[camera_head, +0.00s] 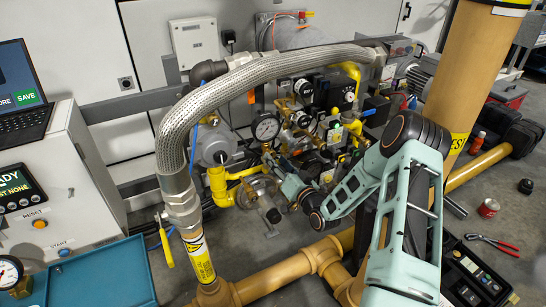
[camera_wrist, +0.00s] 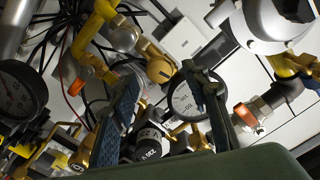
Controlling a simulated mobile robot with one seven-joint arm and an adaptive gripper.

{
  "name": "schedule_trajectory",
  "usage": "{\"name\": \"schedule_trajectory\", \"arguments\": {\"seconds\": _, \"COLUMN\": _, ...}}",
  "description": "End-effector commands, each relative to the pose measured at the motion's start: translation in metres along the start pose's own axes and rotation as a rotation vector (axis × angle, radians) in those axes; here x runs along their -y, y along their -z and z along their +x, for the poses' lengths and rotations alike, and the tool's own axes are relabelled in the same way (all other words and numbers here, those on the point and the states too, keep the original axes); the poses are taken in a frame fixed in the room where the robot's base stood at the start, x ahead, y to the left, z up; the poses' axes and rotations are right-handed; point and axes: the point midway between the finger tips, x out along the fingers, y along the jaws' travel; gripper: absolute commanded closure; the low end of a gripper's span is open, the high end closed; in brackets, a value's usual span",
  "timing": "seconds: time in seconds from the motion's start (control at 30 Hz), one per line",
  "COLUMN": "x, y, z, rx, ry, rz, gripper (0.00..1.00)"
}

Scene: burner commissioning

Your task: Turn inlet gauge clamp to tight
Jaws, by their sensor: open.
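My gripper (camera_head: 273,166) reaches into the valve and pipe assembly from the right, below a round white-faced gauge (camera_head: 266,127). In the wrist view my gripper (camera_wrist: 160,76) is open, with its two blue-grey fingers apart. A round gauge (camera_wrist: 186,100) shows between them, farther off and partly covered by the right finger. A brass-yellow knob or fitting (camera_wrist: 160,70) lies in line with the fingertip gap; I see no contact with it. I cannot tell for certain which part is the inlet gauge clamp, or its setting.
A braided hose (camera_head: 250,80) arches over the assembly. A second gauge (camera_wrist: 20,90) and an orange-handled fitting (camera_wrist: 246,115) flank my fingers. A thick tan pipe (camera_head: 470,70) stands at right.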

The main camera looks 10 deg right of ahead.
Motion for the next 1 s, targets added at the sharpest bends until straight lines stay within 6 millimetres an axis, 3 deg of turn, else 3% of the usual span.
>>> {"name": "schedule_trajectory", "arguments": {"seconds": 0.2, "x": -0.002, "y": 0.000, "z": -0.048, "rx": 0.001, "ry": -0.004, "rz": 0.002, "gripper": 0.57}}
{"name": "schedule_trajectory", "arguments": {"seconds": 0.4, "x": -0.001, "y": 0.000, "z": -0.076, "rx": 0.001, "ry": -0.002, "rz": 0.002, "gripper": 0.57}}
{"name": "schedule_trajectory", "arguments": {"seconds": 0.6, "x": -0.001, "y": 0.000, "z": -0.084, "rx": 0.001, "ry": -0.002, "rz": 0.001, "gripper": 0.57}}
{"name": "schedule_trajectory", "arguments": {"seconds": 1.0, "x": -0.001, "y": -0.004, "z": -0.082, "rx": 0.058, "ry": -0.019, "rz": -0.059, "gripper": 0.57}}
